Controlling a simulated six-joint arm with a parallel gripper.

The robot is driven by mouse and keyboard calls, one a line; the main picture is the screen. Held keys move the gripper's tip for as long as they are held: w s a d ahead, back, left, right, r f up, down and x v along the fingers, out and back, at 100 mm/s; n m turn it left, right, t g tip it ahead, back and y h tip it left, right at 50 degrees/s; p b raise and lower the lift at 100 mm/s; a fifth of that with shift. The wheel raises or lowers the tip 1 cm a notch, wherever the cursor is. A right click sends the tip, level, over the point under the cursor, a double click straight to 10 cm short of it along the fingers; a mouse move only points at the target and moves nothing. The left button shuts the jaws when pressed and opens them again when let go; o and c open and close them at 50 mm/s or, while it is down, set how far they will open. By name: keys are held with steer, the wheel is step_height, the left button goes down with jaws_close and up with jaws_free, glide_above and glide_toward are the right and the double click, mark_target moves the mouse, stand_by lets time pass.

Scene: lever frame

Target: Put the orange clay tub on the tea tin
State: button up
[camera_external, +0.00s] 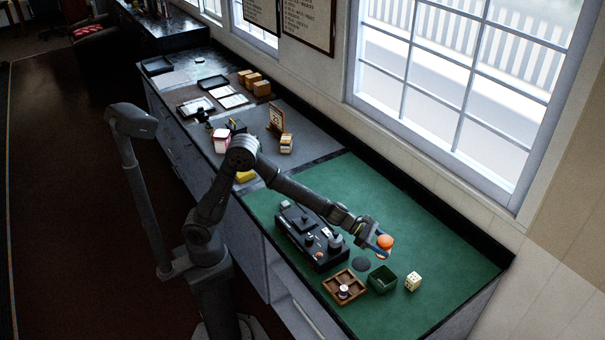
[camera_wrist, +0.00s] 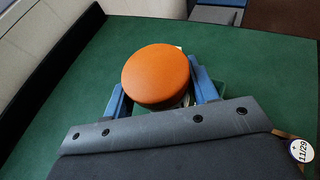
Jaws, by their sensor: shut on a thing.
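The orange clay tub (camera_external: 385,241) is round with a flat orange top. My gripper (camera_external: 380,246) is shut on it and holds it over the right part of the green counter. In the wrist view the tub's top (camera_wrist: 156,74) sits between the blue fingers (camera_wrist: 160,98) and hides what is below it. I cannot pick out the tea tin for certain. A small grey round-topped thing (camera_external: 335,241) shows by the right end of the black lever frame (camera_external: 309,238).
A dark round disc (camera_external: 361,264) lies below the gripper in the picture. Near it are a green open box (camera_external: 382,280), a cream dotted cube (camera_external: 412,281) and a wooden compartment tray (camera_external: 330,285) holding a small round thing (camera_external: 344,291). The green counter (camera_external: 440,255) is clear at right.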

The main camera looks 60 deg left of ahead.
steer(key=w+a+r+n+t+y, duration=0.2)
steer(key=w+a, duration=0.5)
steer(key=a, duration=0.5)
steer(key=w+a+r+n+t+y, duration=0.1)
steer(key=w+a+n+t, duration=0.15)
steer(key=w+a, duration=0.75)
steer(key=a+r+n+t+y, duration=0.1)
steer(key=a+r+n+y, duration=0.15)
steer(key=a, duration=1.35)
steer(key=a+r+n+t+y, duration=0.1)
steer(key=a+n+y, duration=0.2)
steer(key=a, duration=1.3)
steer(key=s+a+r+n+y, duration=0.1)
steer(key=s+a+n+y, duration=0.2)
steer(key=a, duration=0.9)
steer(key=s+a+r+n+y, duration=0.15)
steer(key=s+a, duration=0.45)
steer(key=a, duration=0.6)
steer(key=n+g+y, duration=0.2)
steer(key=n+y, duration=0.2)
steer(key=y, duration=0.2)
glide_above(221, 133)
steer(key=f, duration=0.4)
steer(key=shift+w+d, duration=0.2)
steer(key=shift+d, duration=0.2)
steer(key=shift+s+a+f, duration=0.1)
steer(key=shift+a, duration=0.1)
steer(key=shift+f, duration=2.05)
